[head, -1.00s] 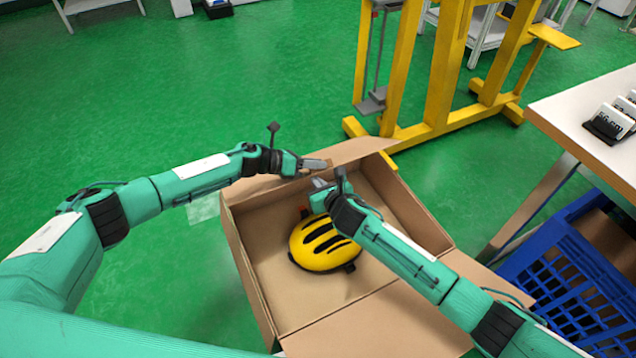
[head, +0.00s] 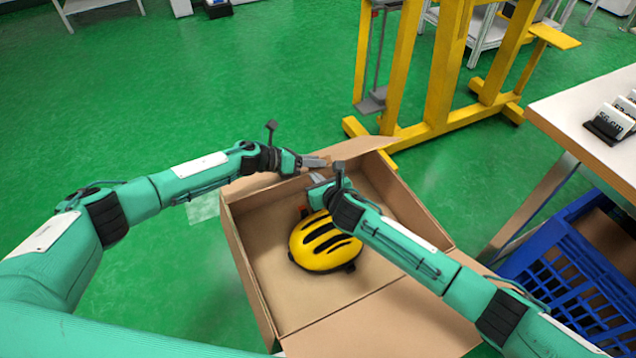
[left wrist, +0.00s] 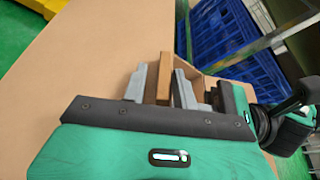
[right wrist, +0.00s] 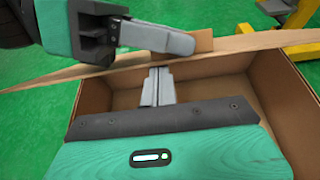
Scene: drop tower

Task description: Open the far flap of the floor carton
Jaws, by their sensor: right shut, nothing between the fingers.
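The floor carton (head: 236,250) stands open, with a yellow and black helmet (head: 325,243) inside. Its far flap (head: 366,147) runs along the far edge, seen almost edge-on in the right wrist view (right wrist: 255,42). A small cardboard tab (left wrist: 164,82) stands up from the flap. My left gripper (head: 318,162) is at the flap; its fingers (left wrist: 160,85) sit on either side of the tab, with a gap showing. My right gripper (head: 316,181) is shut and empty over the carton's far inside, just below the flap's edge (right wrist: 158,85).
The carton's near flap (head: 390,322) lies folded outward. A yellow frame (head: 440,75) stands close behind the carton. A white-topped table (head: 560,105) and a blue crate (head: 560,275) are at the right. Green floor at the left is clear.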

